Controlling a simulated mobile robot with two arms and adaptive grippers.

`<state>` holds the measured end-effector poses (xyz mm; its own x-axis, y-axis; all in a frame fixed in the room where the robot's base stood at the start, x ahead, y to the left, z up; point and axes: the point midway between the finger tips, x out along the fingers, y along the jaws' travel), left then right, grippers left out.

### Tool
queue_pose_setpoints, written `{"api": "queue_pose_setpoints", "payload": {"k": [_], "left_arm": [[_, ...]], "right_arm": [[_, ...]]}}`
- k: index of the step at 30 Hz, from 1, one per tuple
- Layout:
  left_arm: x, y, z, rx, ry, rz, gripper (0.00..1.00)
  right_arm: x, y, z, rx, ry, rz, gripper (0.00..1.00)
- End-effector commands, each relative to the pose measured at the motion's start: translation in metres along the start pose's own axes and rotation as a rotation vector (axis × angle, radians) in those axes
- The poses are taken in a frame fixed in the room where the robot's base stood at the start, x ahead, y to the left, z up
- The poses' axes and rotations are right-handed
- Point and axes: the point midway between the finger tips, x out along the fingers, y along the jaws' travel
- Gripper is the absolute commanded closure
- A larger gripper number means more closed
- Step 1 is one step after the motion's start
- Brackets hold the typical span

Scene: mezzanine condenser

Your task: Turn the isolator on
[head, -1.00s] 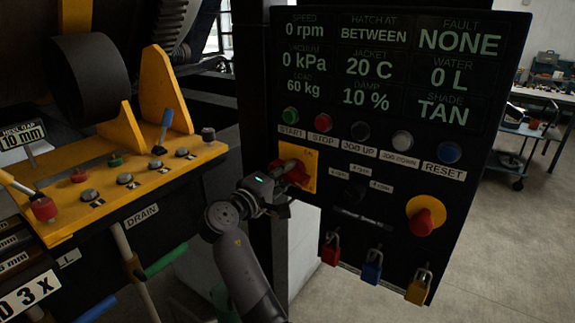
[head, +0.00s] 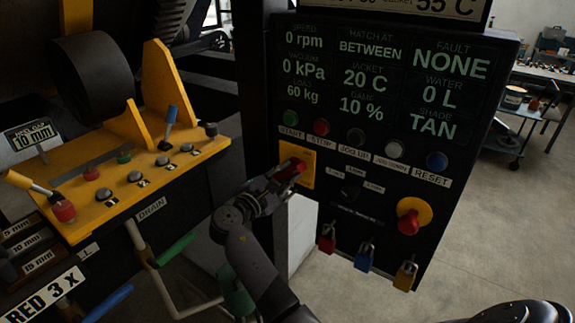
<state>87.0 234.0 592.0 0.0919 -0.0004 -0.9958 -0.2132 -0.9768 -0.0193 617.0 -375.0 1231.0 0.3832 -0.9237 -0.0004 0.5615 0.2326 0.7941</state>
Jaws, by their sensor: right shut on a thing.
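The isolator is a red rotary handle (head: 293,167) on a yellow plate (head: 309,178), at the left side of the black control panel in the head view. My right gripper (head: 284,173) is shut on the red handle, reaching it from the lower left. Its fingers cover part of the handle and plate, so the exact handle angle is hard to read. My left gripper is not in view.
The panel display (head: 385,75) reads 0 rpm and fault NONE. A red emergency button (head: 409,222) and several padlocks sit lower on the panel. A yellow console (head: 150,170) with levers stands at left, close to my right arm. Open floor lies at right.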

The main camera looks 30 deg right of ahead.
Motion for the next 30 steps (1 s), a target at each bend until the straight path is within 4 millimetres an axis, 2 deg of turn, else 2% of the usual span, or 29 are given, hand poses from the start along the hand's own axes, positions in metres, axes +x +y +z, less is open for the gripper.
{"api": "queue_pose_setpoints", "payload": {"k": [10, 26, 27, 30], "left_arm": [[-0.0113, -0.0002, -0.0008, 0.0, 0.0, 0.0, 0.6], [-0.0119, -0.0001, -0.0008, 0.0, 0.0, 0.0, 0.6], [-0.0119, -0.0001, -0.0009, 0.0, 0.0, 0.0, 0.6], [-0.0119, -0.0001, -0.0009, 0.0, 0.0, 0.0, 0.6]], "right_arm": [[-0.0004, -0.0018, -0.0001, -0.13, 0.0, -0.002, 1.0], [-0.0004, -0.0035, -0.0009, -0.152, 0.0, -0.004, 1.0], [-0.0004, -0.0036, -0.0009, -0.152, 0.0, -0.004, 0.78], [-0.0003, -0.0033, -0.0008, -0.151, 0.0, -0.004, 0.71]]}}
